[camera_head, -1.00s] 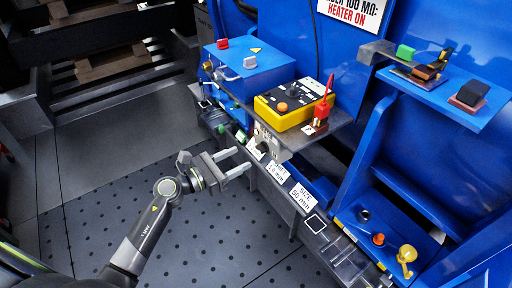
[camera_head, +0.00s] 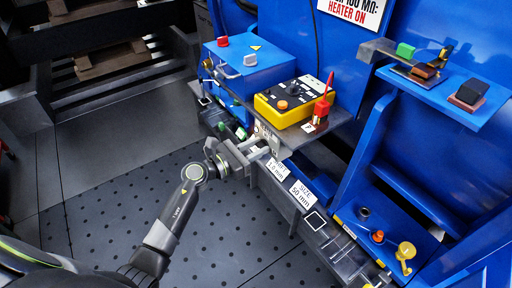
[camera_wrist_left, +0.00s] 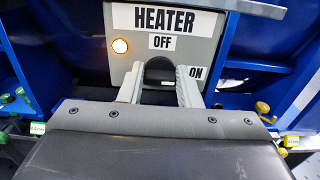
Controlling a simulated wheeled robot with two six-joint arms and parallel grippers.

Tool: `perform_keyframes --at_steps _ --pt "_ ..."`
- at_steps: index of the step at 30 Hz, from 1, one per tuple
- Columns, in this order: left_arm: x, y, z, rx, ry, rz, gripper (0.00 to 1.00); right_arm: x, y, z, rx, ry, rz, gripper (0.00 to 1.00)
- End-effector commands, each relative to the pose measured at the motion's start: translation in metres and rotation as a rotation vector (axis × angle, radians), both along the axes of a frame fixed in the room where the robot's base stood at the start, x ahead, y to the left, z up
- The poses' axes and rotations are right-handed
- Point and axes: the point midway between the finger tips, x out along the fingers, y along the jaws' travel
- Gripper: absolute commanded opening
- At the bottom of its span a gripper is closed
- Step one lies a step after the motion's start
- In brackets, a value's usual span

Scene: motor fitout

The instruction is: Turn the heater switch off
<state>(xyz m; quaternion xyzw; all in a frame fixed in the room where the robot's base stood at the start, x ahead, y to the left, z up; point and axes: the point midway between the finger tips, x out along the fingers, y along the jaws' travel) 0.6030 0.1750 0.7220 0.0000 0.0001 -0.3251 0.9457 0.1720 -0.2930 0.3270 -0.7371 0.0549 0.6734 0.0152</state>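The grey heater panel (camera_wrist_left: 205,45) fills the upper middle of the left wrist view, with HEATER, OFF and ON labels. Its round lamp (camera_wrist_left: 120,46) glows at the left. The dark switch knob (camera_wrist_left: 159,66) sits below OFF; I cannot tell which label it points to. My left gripper (camera_wrist_left: 160,78) is open, one finger on each side of the knob; I cannot tell whether they touch it. In the head view the gripper (camera_head: 259,148) reaches the panel (camera_head: 267,134) under the shelf and partly covers it. My right gripper is not in view.
A yellow meter (camera_head: 290,103) with a red-handled item (camera_head: 323,108) stands on the shelf above. Labelled trays (camera_head: 300,195) run along the front right. The perforated floor (camera_head: 235,235) is open.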

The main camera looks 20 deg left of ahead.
Motion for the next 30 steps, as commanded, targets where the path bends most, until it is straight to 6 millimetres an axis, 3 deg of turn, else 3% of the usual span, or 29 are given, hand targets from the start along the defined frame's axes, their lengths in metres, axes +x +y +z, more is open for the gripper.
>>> perform_keyframes --at_steps 4,13,20,27,30 --pt "0.0 0.0 0.0 0.0 0.0 0.0 0.08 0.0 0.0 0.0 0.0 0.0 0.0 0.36" --pt "0.0 0.0 0.001 -0.03 0.025 0.001 0.08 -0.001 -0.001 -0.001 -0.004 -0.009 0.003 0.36" --pt "0.0 0.001 0.002 -0.128 0.102 0.0 0.08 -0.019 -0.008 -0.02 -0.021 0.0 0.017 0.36" --pt "0.001 0.001 0.003 -0.291 0.229 0.0 0.08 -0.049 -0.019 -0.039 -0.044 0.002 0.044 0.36" --pt "0.001 0.002 0.003 -0.363 0.286 0.0 0.08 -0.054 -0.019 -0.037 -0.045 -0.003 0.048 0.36"
